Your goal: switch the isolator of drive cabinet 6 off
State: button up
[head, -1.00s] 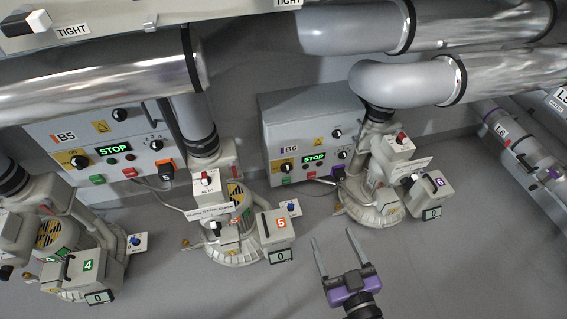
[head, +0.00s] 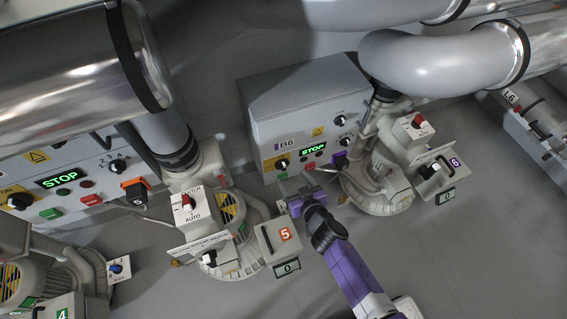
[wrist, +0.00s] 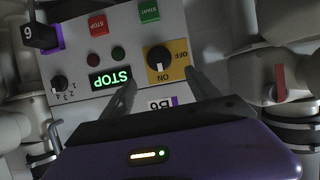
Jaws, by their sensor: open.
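Cabinet B6 (head: 305,110) stands at the back wall; its label B6 (wrist: 160,104) is upside down in the wrist view. Its isolator is a black rotary knob (head: 282,164) on a yellow plate, also seen in the wrist view (wrist: 158,58). The knob's bar appears to line up with the ON mark, with OFF to the right in the wrist view. My gripper (head: 295,187) is in front of the cabinet's lower left. In the wrist view its two open fingers (wrist: 162,82) point at the panel, either side of the yellow plate, empty and apparently apart from the knob.
On the same panel are a lit STOP display (wrist: 110,78), a red button (wrist: 99,27), a green button (wrist: 149,11) and a small selector (wrist: 60,84). Blower 6 (head: 378,185) stands close on the right, blower 5 (head: 228,225) on the left. Large pipes (head: 430,60) hang above.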

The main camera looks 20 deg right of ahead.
aim_at(285, 167)
jog(key=b+x, duration=0.3)
jog(key=x, duration=0.3)
jog(key=shift+w+f+b, duration=0.1)
jog(key=shift+f+b, duration=0.05)
jog(key=shift+b, duration=0.2)
jog(key=shift+w+f+b, duration=0.2)
jog(key=shift+w+b, duration=0.15)
jog(key=shift+w, duration=0.4)
jog(key=c, duration=1.4)
jog(key=shift+o, duration=0.2)
